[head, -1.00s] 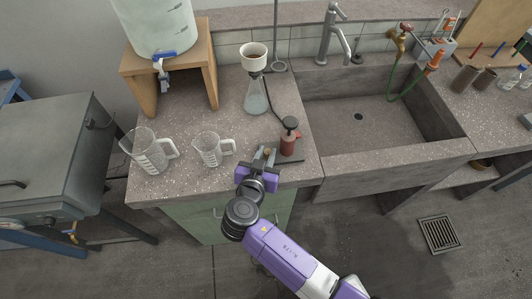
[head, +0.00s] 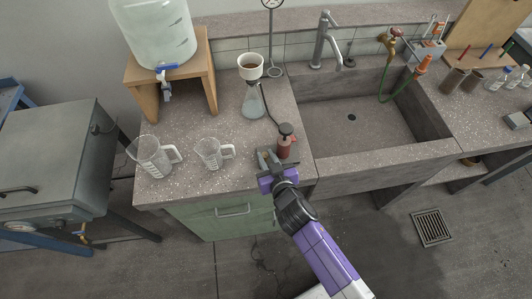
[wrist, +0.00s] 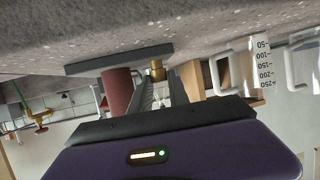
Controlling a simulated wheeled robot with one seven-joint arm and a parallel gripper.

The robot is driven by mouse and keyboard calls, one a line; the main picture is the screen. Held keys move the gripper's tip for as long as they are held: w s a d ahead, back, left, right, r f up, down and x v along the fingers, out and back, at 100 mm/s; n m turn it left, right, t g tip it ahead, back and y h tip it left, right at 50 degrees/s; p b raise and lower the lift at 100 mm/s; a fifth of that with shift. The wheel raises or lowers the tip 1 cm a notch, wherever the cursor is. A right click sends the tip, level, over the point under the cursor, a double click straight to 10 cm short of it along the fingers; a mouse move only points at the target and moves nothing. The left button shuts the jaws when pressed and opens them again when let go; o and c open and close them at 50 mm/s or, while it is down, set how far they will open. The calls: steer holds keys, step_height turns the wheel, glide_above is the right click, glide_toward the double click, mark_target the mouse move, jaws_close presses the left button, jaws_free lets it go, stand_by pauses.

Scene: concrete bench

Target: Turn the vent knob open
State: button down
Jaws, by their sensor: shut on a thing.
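The vent knob is a small brass piece (wrist: 157,70) beside the red hand pump, seen between my fingers in the wrist view. In the head view my fingers largely hide it. The pump (head: 284,149) has a red body and a black top and stands upright at the bench's front edge, left of the sink. It also shows in the wrist view (wrist: 119,90), inverted, beside my left finger. My gripper (head: 267,157) reaches in from the front, low over the bench, and is shut on the knob. The knob's exact angle cannot be told.
Two clear measuring jugs (head: 155,157) (head: 211,153) stand left of my gripper. A flask (head: 253,102) with a white funnel (head: 250,66) stands behind, joined to a dark hose near the pump. The sink (head: 345,140) lies to the right.

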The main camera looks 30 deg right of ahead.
steer(key=shift+n+y+p, duration=0.3)
steer(key=shift+p, duration=0.15)
stand_by(0.3)
steer(key=c, duration=1.3)
jaws_free()
steer(key=shift+o, duration=0.2)
steer(key=v, duration=0.6)
steer(key=shift+s+b, duration=0.25)
steer(key=shift+b, duration=0.15)
steer(key=shift+s+r, duration=0.35)
steer(key=shift+s, duration=0.25)
